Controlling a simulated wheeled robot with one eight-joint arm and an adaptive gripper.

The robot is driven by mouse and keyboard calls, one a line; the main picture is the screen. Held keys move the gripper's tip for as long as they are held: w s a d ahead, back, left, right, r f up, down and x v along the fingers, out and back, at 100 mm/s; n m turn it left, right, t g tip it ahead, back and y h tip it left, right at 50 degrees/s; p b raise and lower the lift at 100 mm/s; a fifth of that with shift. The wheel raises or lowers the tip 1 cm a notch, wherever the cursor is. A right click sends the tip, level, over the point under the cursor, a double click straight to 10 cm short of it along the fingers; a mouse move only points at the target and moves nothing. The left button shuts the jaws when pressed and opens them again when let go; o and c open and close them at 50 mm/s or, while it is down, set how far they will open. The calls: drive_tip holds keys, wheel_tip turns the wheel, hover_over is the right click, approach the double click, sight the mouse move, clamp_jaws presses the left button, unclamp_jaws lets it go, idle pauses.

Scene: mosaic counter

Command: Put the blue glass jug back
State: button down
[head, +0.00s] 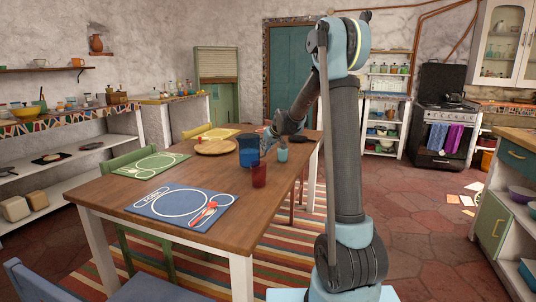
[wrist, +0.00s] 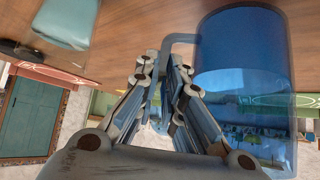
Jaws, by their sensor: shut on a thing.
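The blue glass jug (head: 248,150) is at the far right part of the wooden table, behind a red glass. In the wrist view the jug (wrist: 243,45) fills the right side, see-through blue, with its handle (wrist: 180,39) reaching left between my fingers. My gripper (head: 267,137) is beside the jug, and in the wrist view its fingers (wrist: 166,75) are closed on the handle. The wrist picture is turned over, with the tabletop at the top. I cannot tell whether the jug's base touches the table.
A red glass (head: 259,175) stands just in front of the jug, and a pale teal cup (head: 282,154) stands to its right. A round wooden board (head: 216,147) lies to its left. Blue (head: 160,207), green (head: 127,170) and yellow (head: 192,133) placemats lie on the table (head: 112,191).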

wheel_tip(320, 180, down, 2)
drive_tip(key=shift+f, duration=0.25)
drive_tip(key=c, duration=1.7)
unclamp_jaws()
drive_tip(key=shift+r, duration=0.1)
drive_tip(key=v, duration=1.2)
drive_tip(key=s+d+f+m+g+h, duration=0.15)
drive_tip(key=s+d, duration=0.35)
drive_tip(key=s, duration=0.8)
drive_tip(key=s+d+f+m+g+h, duration=0.15)
drive_tip(key=s+d, duration=0.25)
drive_tip(key=s, duration=0.8)
drive_tip(key=s+d+f+g, duration=0.1)
drive_tip(key=s+f, duration=0.3)
drive_tip(key=s, duration=0.4)
drive_tip(key=s+d+f+m+g, duration=0.1)
drive_tip(key=s+d+f, duration=0.3)
drive_tip(key=s, duration=0.4)
drive_tip(key=s+d+f+m+h, duration=0.1)
drive_tip(key=s+d+f, duration=0.2)
drive_tip(key=s+f, duration=0.2)
drive_tip(key=s, duration=0.3)
drive_tip(key=shift+g, duration=0.4)
